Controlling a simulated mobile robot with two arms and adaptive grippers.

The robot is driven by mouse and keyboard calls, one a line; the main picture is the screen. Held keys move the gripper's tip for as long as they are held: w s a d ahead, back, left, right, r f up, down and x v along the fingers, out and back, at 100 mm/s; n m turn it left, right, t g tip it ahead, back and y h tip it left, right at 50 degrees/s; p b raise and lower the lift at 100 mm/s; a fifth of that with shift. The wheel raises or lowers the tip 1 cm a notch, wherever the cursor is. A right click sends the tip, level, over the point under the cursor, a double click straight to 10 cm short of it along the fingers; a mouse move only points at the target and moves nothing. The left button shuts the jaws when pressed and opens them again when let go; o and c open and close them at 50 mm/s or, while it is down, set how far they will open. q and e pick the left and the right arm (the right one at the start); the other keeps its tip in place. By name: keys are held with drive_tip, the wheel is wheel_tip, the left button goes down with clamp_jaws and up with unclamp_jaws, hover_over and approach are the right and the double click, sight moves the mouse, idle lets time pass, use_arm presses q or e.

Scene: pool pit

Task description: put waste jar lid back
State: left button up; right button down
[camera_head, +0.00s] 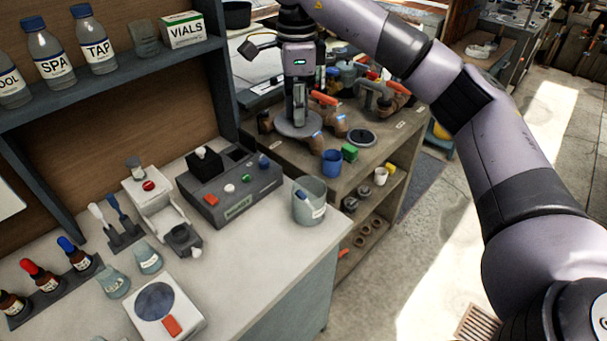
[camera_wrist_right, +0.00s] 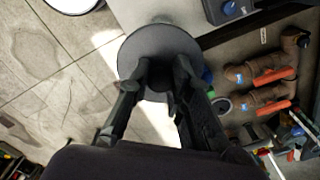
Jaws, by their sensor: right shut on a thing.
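My right gripper (camera_head: 298,112) points down and is shut on a flat grey round lid (camera_head: 297,127). The lid is held level, and in the head view it appears over the brown bench behind the white counter. In the right wrist view the lid (camera_wrist_right: 160,45) sits at the fingertips of the gripper (camera_wrist_right: 163,82). An open, pale translucent jar (camera_head: 310,201) with a white label stands upright at the right end of the counter, apart from the lid. Something blue shows inside it. I take it for the waste jar; its label is too small to read. My left gripper is out of view.
A grey instrument box (camera_head: 228,188) stands left of the jar. A blue cup (camera_head: 332,162), a green block (camera_head: 350,152) and brown pipe fittings (camera_head: 397,91) are on the brown bench (camera_head: 375,158). A bottle shelf (camera_head: 110,81) is above the counter. Floor lies to the right.

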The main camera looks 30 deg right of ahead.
drive_tip(key=shift+w+d+r+m, duration=0.15)
drive_tip(key=shift+d+r+m, duration=0.25)
drive_tip(key=shift+d+r, duration=0.3)
drive_tip(key=shift+d+p, duration=0.1)
drive_tip(key=shift+p, duration=0.25)
wheel_tip(320, 180, down, 5)
drive_tip(key=shift+f, duration=0.15)
wheel_tip(320, 180, down, 14)
drive_tip(key=p, duration=0.4)
drive_tip(key=shift+w+f, duration=0.15)
drive_tip(key=shift+f, duration=0.1)
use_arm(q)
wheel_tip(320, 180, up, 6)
use_arm(e)
drive_tip(key=shift+d, duration=0.1)
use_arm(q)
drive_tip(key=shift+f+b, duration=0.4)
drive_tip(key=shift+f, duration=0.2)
use_arm(e)
drive_tip(key=shift+f, duration=0.6)
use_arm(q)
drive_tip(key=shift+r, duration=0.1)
use_arm(e)
drive_tip(key=c, duration=1.5)
unclamp_jaws()
drive_tip(key=shift+r, duration=0.1)
